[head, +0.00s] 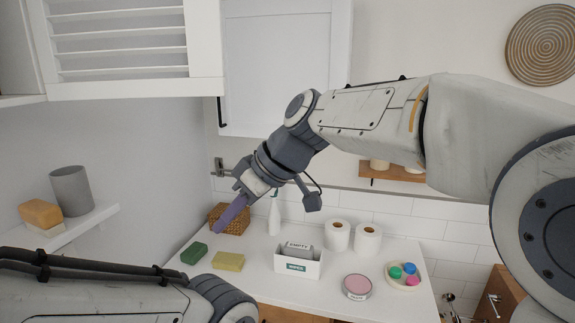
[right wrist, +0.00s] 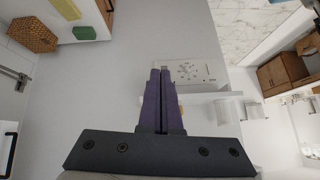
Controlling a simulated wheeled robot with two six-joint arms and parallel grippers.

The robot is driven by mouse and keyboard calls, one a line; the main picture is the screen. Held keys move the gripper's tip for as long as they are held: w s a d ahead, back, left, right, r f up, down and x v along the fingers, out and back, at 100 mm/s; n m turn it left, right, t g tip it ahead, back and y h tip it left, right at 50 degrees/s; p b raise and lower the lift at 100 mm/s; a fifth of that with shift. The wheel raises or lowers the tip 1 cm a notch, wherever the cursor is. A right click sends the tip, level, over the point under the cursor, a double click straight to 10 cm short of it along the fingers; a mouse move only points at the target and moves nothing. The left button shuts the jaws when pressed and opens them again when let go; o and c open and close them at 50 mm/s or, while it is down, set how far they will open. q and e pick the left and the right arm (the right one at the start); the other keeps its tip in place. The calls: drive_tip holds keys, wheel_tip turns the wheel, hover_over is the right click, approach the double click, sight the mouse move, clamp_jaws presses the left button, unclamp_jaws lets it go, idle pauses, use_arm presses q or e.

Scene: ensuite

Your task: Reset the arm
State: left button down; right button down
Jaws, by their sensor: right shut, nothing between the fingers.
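My right arm comes in from the right in the head view and reaches across above the counter. My right gripper (head: 232,214) is shut and empty, its purple fingers pointing down and left above the counter's left part, in front of the wicker basket. In the right wrist view the two purple fingers (right wrist: 160,72) lie together with nothing between them. My left arm shows only in part at the lower left of the head view; its gripper is not in view.
The white counter (head: 330,290) holds a wicker basket (head: 215,222), green sponge (head: 194,253), yellow sponge (head: 229,261), white box (head: 292,268), two paper rolls (head: 338,236), pink-topped tin (head: 357,287) and bowl (head: 395,283). A wall shelf (head: 75,230) at left holds a grey cup (head: 71,190).

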drive_tip(key=s+d+f+m+h+b, duration=0.1)
drive_tip(key=s+d+f+m+h, duration=0.2)
drive_tip(key=s+d+f, duration=0.4)
drive_tip(key=s+d+f+m+g+h+b, duration=0.1)
drive_tip(key=s+d+f+m+h, duration=0.2)
drive_tip(key=s+d+f, duration=0.5)
drive_tip(key=s+f, duration=0.6)
drive_tip(key=f, duration=0.1)
drive_tip(key=shift+s+d+h, duration=0.15)
drive_tip(key=shift+s+h, duration=0.15)
